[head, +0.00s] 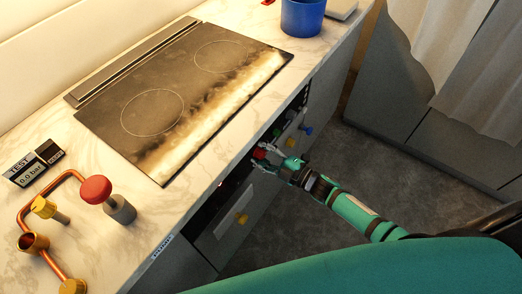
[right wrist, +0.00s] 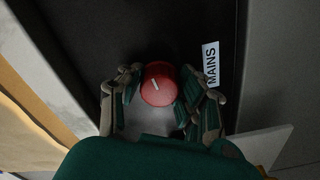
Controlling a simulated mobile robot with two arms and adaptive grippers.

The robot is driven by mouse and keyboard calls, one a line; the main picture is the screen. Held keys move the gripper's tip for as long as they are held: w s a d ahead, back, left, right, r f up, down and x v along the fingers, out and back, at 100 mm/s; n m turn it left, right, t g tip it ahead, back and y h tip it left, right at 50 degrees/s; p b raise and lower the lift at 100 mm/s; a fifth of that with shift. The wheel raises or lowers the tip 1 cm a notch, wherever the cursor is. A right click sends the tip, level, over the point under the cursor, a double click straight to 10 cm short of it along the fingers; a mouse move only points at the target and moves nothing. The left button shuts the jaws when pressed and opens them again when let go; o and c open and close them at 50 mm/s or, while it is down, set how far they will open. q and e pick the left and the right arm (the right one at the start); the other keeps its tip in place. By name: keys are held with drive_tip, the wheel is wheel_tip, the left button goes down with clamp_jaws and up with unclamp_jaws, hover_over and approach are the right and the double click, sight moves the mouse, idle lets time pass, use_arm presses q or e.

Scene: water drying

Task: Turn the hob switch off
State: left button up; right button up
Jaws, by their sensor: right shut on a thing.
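A round red knob (head: 259,154) sits on the dark front panel below the counter edge, under the hob (head: 130,105). In the right wrist view the red knob (right wrist: 158,84) shows a short white mark, slightly slanted. A white label reading MAINS (right wrist: 211,64) is beside it. My right gripper (head: 267,157) is at the knob, and its fingers (right wrist: 157,98) are on both sides of it, shut on it. My left gripper is not in view.
A drawer with a yellow knob (head: 241,218) is below. The floor (head: 390,165) is clear.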

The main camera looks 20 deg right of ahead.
drive_tip(key=shift+m, duration=0.6)
drive_tip(key=shift+f, duration=0.1)
drive_tip(key=o, duration=1.2)
drive_tip(key=v, duration=1.2)
